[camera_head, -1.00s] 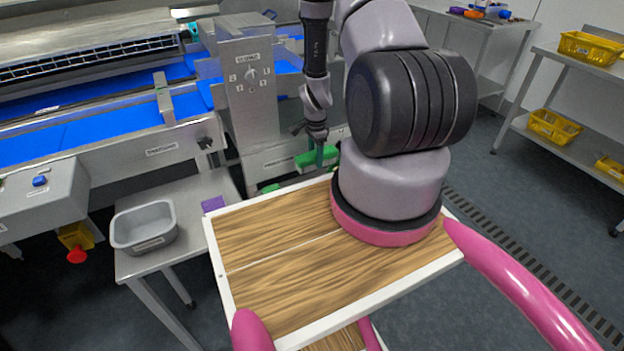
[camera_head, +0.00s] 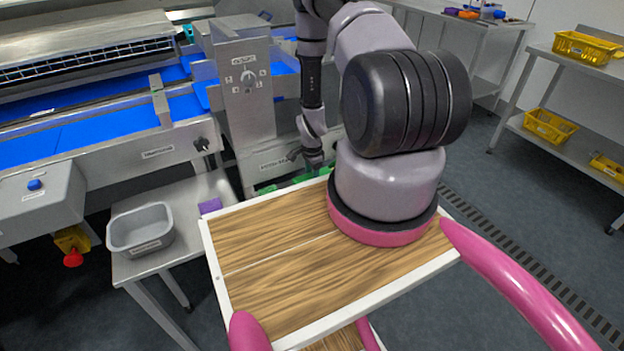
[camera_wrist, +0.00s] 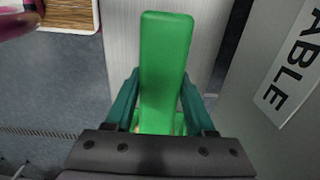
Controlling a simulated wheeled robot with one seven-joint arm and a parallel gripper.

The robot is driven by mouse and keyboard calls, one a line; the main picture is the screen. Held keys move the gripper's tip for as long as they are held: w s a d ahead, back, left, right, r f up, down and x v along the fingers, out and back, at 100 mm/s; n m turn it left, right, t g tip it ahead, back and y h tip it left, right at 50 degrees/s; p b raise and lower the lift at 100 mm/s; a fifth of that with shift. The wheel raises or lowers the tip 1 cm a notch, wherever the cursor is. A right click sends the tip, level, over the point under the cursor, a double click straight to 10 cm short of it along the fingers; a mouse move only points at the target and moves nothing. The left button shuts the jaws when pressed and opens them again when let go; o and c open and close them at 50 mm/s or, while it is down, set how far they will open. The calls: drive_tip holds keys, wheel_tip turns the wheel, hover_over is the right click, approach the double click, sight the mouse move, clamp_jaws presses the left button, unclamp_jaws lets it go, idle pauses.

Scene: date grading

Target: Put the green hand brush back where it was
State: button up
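The green hand brush (camera_wrist: 165,70) fills the middle of the wrist view, its flat handle between the two teal fingers of my gripper (camera_wrist: 160,108). The fingers lie close along both sides of it, and my gripper is shut on it. In the head view my gripper (camera_head: 314,166) is low in front of the grey machine, beyond the wooden-topped board. The green brush (camera_head: 311,175) shows there only in part; the board's far edge and my arm hide the rest. What is under the brush cannot be seen.
The grey machine housing (camera_head: 246,95) with a dial stands close beside my gripper. More green (camera_head: 266,190) shows low at its foot. A grey tub (camera_head: 140,230) and a purple block (camera_head: 210,205) are on the steel table at left. Yellow crates (camera_head: 588,47) stand on the right shelves.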

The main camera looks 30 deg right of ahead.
drive_tip(key=o, duration=0.4)
drive_tip(key=shift+o, duration=0.2)
drive_tip(key=shift+r, duration=0.1)
wheel_tip(320, 180, up, 12)
drive_tip(key=w+a+r+n+t, duration=0.1)
drive_tip(key=a+r+n+t, duration=0.15)
drive_tip(key=r, duration=1.45)
drive_tip(key=w+a+r+n+t, duration=0.1)
drive_tip(key=a+r+n, duration=0.25)
drive_tip(key=r, duration=1.25)
drive_tip(key=s+a+r+n+t+y, duration=0.1)
drive_tip(key=s+a+r+n+t, duration=0.1)
drive_tip(key=s+r, duration=0.8)
drive_tip(key=s+a+r+n+t+y, duration=0.1)
drive_tip(key=s+a+r+n, duration=0.4)
drive_tip(key=s+r, duration=0.6)
drive_tip(key=shift+s+r+t, duration=0.2)
drive_tip(key=shift+s+t, duration=0.15)
